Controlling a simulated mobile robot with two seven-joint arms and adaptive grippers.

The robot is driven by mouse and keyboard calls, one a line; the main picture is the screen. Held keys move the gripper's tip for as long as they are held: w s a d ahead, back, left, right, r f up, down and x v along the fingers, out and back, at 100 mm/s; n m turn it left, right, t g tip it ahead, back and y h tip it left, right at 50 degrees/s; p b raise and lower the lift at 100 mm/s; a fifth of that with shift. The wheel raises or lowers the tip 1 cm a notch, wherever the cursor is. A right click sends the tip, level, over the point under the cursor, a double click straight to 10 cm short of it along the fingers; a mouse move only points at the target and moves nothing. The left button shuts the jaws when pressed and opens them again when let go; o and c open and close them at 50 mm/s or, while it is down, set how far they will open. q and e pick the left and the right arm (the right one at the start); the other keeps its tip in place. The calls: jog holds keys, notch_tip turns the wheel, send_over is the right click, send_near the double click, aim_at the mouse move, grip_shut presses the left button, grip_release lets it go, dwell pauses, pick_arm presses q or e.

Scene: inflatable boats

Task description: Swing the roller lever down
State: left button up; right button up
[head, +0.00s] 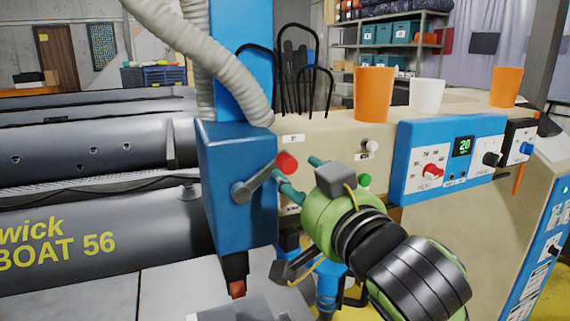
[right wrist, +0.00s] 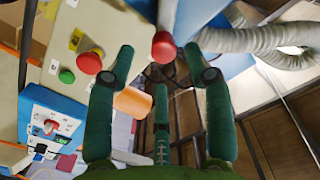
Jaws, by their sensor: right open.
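The roller lever (head: 262,178) is a grey arm with a red knob, on the side of a blue housing (head: 235,150). It slants up to the right from its pivot. My right gripper (head: 296,168) is just right of the red knob, its teal fingers pointing toward the housing. In the right wrist view the lever's red end (right wrist: 164,46) shows between the spread fingertips of my right gripper (right wrist: 160,50). The fingers are open; I cannot tell whether any touches the knob. The left gripper is not in view.
A beige machine panel carries a green button (head: 365,181), a blue control box (head: 450,150) and cups, including an orange cup (head: 374,95). A grey hose (head: 230,70) runs above the housing. Dark boat tubes (head: 90,235) lie at left.

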aim_at(290, 169)
jog(key=shift+w+a+r, duration=0.15)
jog(key=shift+w+r, duration=0.15)
jog(key=p+x, duration=0.2)
jog(key=x, duration=0.4)
jog(key=shift+w+f, duration=0.1)
jog(key=shift+f, duration=0.15)
grip_shut()
